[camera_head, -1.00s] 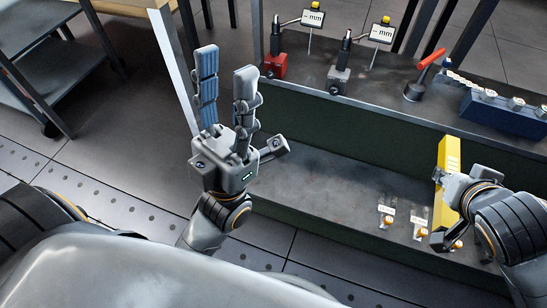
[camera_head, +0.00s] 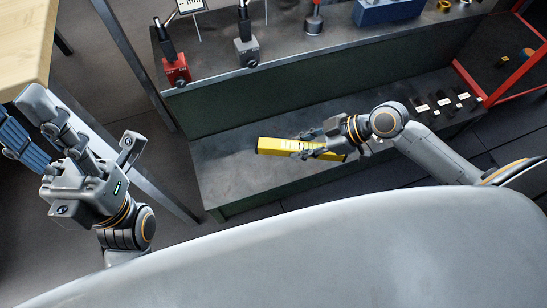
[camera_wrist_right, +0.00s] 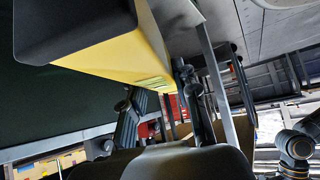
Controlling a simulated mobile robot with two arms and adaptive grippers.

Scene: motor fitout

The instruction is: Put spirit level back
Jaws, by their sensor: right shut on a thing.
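The yellow spirit level (camera_head: 276,147) lies sideways in the head view, over the left part of the lower grey shelf (camera_head: 235,180). I cannot tell whether it touches the shelf. My right gripper (camera_head: 305,147) is shut on it, with fingers along its right part. In the right wrist view the level (camera_wrist_right: 125,52) fills the upper left, its dark end close to the camera, with the gripper fingers (camera_wrist_right: 158,105) at its far part. My left gripper (camera_head: 27,122) is open and empty at the left, near the wooden table corner.
A dark green panel (camera_head: 300,92) rises behind the shelf to an upper top. There stand a red-based gauge stand (camera_head: 176,68), a grey one (camera_head: 246,52) and a blue block (camera_head: 388,11). Small labelled items (camera_head: 443,101) sit on the shelf's right. A red frame (camera_head: 520,90) stands far right.

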